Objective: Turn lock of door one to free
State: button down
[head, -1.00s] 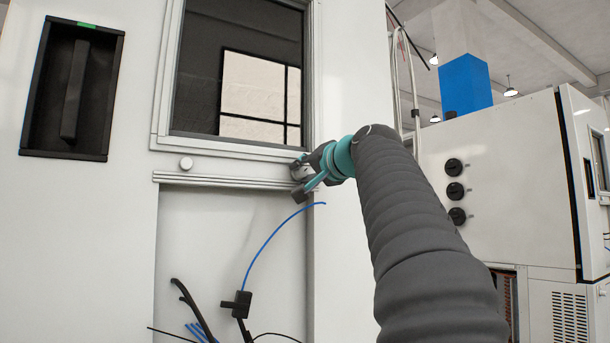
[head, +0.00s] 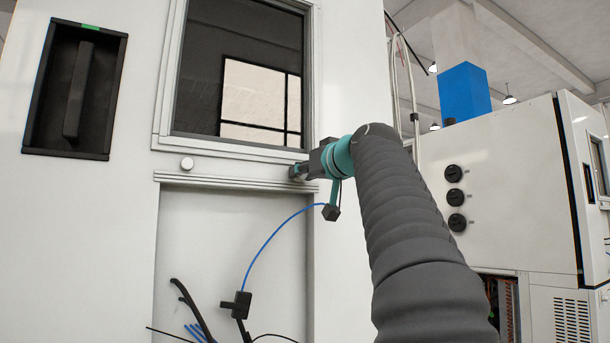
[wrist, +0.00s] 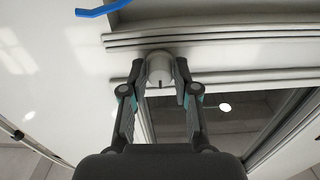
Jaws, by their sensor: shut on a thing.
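A round silver knob (wrist: 160,69) sits between my gripper's fingertips (wrist: 161,82) in the wrist view, with a small dark mark on its rim facing my gripper. The fingers are shut on it, one on each side. In the head view my gripper (head: 299,172) is at the lower right corner of the window frame (head: 230,146), and it hides this knob.
A blue cable (head: 272,236) arcs below my gripper to a black connector (head: 236,304). Black and blue cables hang at the bottom. A white cabinet (head: 515,180) with several black dials (head: 455,197) stands at the right. A blue box (head: 464,90) is behind it.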

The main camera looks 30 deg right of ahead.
jog(key=shift+n, duration=0.3)
dwell(0.4)
jog(key=c, duration=0.9)
grip_release()
jog(key=shift+o, duration=0.2)
jog(key=s, duration=1.2)
jog(key=shift+d, duration=0.25)
